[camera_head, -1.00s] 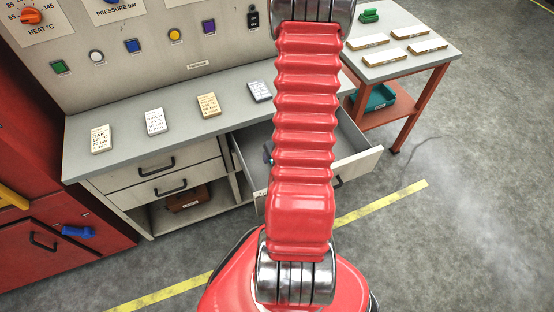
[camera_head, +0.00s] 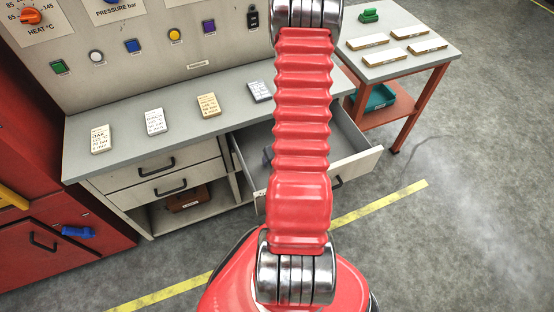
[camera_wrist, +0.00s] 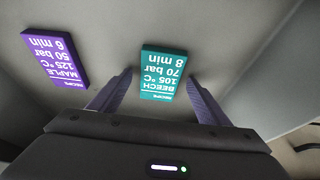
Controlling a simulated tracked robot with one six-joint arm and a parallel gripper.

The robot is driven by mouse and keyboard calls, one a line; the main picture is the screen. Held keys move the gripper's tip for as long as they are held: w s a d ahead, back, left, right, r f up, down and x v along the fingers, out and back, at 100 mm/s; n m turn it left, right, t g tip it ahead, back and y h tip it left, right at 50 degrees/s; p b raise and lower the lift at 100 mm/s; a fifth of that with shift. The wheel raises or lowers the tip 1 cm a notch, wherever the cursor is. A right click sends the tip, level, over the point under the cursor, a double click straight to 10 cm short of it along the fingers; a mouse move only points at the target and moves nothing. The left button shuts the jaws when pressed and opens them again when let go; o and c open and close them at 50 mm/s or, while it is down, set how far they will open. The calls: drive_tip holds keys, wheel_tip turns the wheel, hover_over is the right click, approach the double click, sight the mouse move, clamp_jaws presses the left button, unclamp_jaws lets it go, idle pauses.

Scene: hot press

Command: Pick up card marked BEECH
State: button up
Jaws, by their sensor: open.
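The card marked BEECH (camera_wrist: 160,75) is teal with white print. It lies flat in the middle of the wrist view, on a grey surface that looks like the inside of the open drawer. My gripper (camera_wrist: 160,84) is open, with one finger to the left and one to the right of the card's lower end. I cannot tell how high the fingers are above it. A purple card marked MAPLE (camera_wrist: 55,58) lies to the left, apart from the BEECH card. In the head view my red arm hides the gripper and both cards.
The open drawer (camera_head: 360,162) sticks out under the grey counter (camera_head: 80,160). Several other cards, such as a tan one (camera_head: 209,105), lie on the counter. A side table (camera_head: 440,62) with several bars stands at the right. A drawer wall (camera_wrist: 265,60) rises at the right in the wrist view.

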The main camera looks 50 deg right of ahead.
drive_tip(key=shift+c, duration=0.7)
drive_tip(key=c, duration=1)
